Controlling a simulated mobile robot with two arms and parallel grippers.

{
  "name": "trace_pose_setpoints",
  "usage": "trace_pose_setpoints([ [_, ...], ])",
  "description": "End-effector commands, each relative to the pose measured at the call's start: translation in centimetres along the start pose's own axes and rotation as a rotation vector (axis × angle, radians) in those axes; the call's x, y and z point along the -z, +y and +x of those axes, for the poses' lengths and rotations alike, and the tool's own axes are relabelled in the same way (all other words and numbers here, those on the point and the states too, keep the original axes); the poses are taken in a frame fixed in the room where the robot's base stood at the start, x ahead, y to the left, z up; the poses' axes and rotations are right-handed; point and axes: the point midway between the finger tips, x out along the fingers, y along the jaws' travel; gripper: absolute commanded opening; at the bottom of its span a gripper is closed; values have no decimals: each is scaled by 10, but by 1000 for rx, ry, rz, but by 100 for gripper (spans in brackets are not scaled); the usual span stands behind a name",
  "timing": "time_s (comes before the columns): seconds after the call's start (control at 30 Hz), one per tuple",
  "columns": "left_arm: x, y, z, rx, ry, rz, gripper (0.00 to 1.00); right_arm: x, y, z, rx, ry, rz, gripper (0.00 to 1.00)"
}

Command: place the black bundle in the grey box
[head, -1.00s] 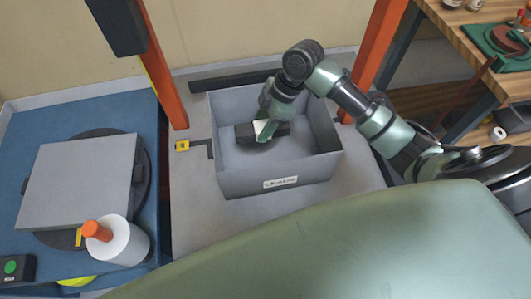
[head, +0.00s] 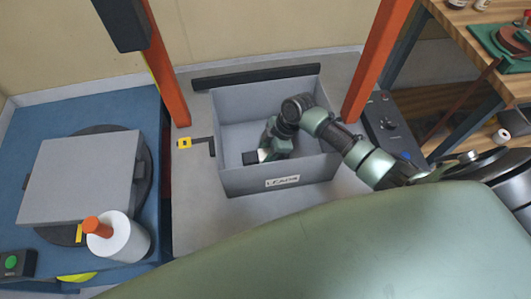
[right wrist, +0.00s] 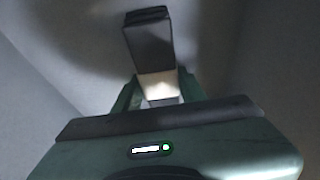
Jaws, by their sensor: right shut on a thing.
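The grey box (head: 240,181) stands open on the pale floor, with a white label on its front wall. My right gripper (head: 265,153) reaches down inside it, low and near the front wall. It is shut on the black bundle (head: 250,158), gripping it at a white band. The front wall and my gripper hide part of the bundle. In the right wrist view the bundle (right wrist: 150,45) sticks out beyond the fingers (right wrist: 157,88), with box walls around it. I cannot tell whether it touches the box floor. My left gripper is not in view.
Orange posts (head: 168,75) and (head: 376,62) rise behind the box on both sides. A blue table (head: 40,125) at left holds a grey slab (head: 78,180) and a white roll (head: 122,240). A black control unit (head: 388,127) stands right of the box.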

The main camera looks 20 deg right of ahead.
Motion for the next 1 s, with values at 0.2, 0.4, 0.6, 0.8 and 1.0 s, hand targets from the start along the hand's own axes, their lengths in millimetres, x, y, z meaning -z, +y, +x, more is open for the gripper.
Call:
trace_pose_setpoints([
  [0.2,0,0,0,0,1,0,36,0,1,0,-1,1,0,0],
  [0.4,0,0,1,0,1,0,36,-1,0,2,-1,0,0,62],
  [0.6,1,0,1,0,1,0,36,-1,0,2,-1,0,0,62],
  [0.8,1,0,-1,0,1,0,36,0,1,-6,-2,0,0,62],
  [1.0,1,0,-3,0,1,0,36,0,2,-41,-4,-1,-3,62],
])
